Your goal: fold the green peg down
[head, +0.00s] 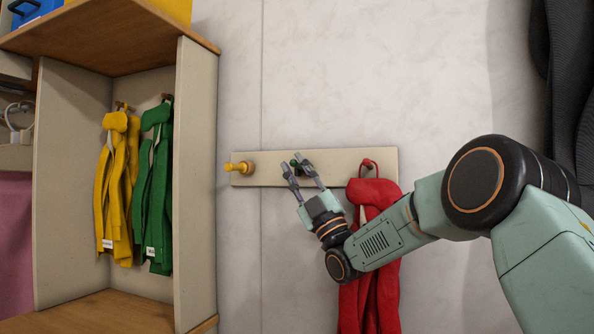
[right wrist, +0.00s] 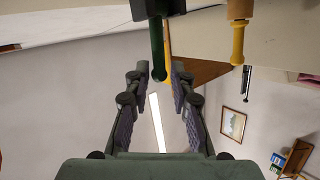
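The green peg (head: 294,163) is in the middle of a pale wall rail (head: 335,158). In the head view only a small part of it shows between the fingertips. In the right wrist view the green peg (right wrist: 158,45) sticks out from a dark mount, with its end near the gap between the fingertips. My right gripper (head: 296,166) is open around the line of the peg; whether a finger touches it I cannot tell. Its two fingers also show apart and empty in the right wrist view (right wrist: 160,75). My left gripper is not in view.
A yellow peg (head: 239,167) sticks out on the rail's left. A red garment (head: 372,210) hangs from the red peg (head: 368,164) on the right, partly behind my right arm. A wooden cubby (head: 196,190) with yellow and green garments stands left. Dark cloth (head: 568,90) hangs far right.

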